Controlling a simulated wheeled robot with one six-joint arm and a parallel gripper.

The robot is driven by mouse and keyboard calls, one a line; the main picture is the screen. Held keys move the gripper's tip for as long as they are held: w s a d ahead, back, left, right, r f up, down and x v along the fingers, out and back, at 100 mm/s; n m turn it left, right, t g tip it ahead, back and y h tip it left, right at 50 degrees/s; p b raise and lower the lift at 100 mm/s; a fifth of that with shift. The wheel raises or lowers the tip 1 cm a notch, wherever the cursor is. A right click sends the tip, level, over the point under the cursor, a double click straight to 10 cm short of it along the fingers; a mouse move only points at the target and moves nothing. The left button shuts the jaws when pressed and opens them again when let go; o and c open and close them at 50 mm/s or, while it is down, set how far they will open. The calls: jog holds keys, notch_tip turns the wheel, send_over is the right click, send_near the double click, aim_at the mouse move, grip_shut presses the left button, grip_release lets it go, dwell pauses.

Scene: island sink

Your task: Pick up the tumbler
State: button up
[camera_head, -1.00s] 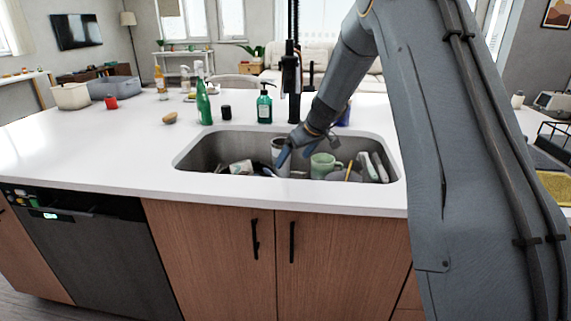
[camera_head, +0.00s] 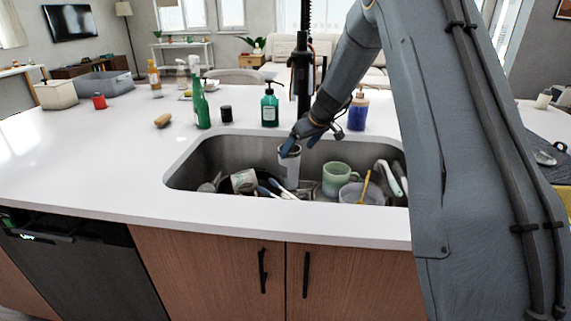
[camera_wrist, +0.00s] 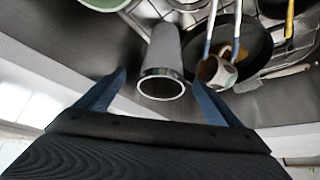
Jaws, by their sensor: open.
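The tumbler (camera_head: 289,167) is a tall grey cup standing in the sink, near its back wall. In the wrist view the tumbler (camera_wrist: 163,62) shows its round, light rim facing me, between and just beyond the fingertips. My gripper (camera_head: 291,146) is over the tumbler's rim in the head view. In the wrist view my gripper (camera_wrist: 160,80) has its two blue fingers spread wide, one on each side of the rim, with nothing held. Whether a finger touches the tumbler I cannot tell.
The sink (camera_head: 215,150) also holds a green mug (camera_head: 337,178) right of the tumbler, a dark pan (camera_wrist: 250,50) with a white mug (camera_head: 244,181), and utensils. A green soap bottle (camera_head: 270,107) and a blue bottle (camera_head: 358,112) stand behind on the counter.

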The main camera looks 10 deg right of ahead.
aim_at(290, 158)
jog(key=shift+w+f, duration=0.2)
jog(key=shift+w, duration=0.1)
jog(key=shift+w+a+f, duration=0.1)
jog(key=shift+w+f, duration=0.1)
jog(key=shift+f, duration=0.1)
jog(key=shift+a+p+x, duration=0.2)
jog(key=shift+p+x, duration=0.4)
jog(key=shift+x, duration=1.05)
jog(key=shift+a+p+x, duration=0.25)
jog(key=shift+p+x, duration=0.3)
jog(key=shift+x, duration=1.1)
jog(key=shift+s, duration=0.2)
jog(key=c, duration=1.5)
jog(key=shift+r, duration=0.2)
